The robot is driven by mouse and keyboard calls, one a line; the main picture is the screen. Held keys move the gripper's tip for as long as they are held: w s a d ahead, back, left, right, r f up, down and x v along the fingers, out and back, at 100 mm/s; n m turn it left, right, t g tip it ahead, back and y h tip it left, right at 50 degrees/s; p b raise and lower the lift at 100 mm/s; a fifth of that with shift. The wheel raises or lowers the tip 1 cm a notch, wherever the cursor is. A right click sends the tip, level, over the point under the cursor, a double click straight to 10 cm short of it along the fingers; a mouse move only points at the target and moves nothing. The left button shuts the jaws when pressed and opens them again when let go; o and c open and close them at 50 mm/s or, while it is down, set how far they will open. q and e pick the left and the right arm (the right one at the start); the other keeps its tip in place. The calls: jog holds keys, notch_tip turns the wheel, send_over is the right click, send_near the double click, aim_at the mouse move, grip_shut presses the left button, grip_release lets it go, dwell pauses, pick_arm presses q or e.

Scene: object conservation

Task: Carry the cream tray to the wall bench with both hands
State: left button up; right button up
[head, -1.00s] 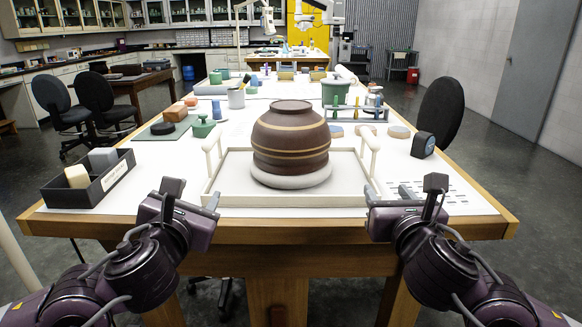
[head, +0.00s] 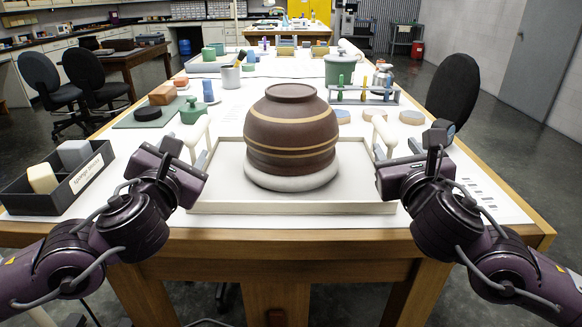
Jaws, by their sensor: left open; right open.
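The cream tray (head: 300,207) lies flat on the white-topped table near its front edge. A brown pot (head: 291,130) with tan bands sits upside down on a pale ring (head: 291,179) in the tray. The tray's left handle (head: 198,132) and right handle (head: 383,133) rise at its sides. My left gripper (head: 203,160) is open beside the left handle, and my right gripper (head: 380,155) is open beside the right handle. I cannot tell whether either touches its handle. The wall bench (head: 66,38) appears at the far left back.
A dark box with sponge blocks (head: 78,185) stands left of the tray. Black chairs (head: 40,80) and another chair (head: 453,84) flank the table.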

aim_at(195, 135)
pick_arm(q)
jog(key=w, duration=0.7)
jog(key=shift+w, duration=0.1)
pick_arm(e)
jog(key=w, duration=0.7)
jog(key=shift+w, duration=0.1)
pick_arm(q)
grip_shut()
pick_arm(e)
grip_shut()
jog(key=shift+f, duration=0.1)
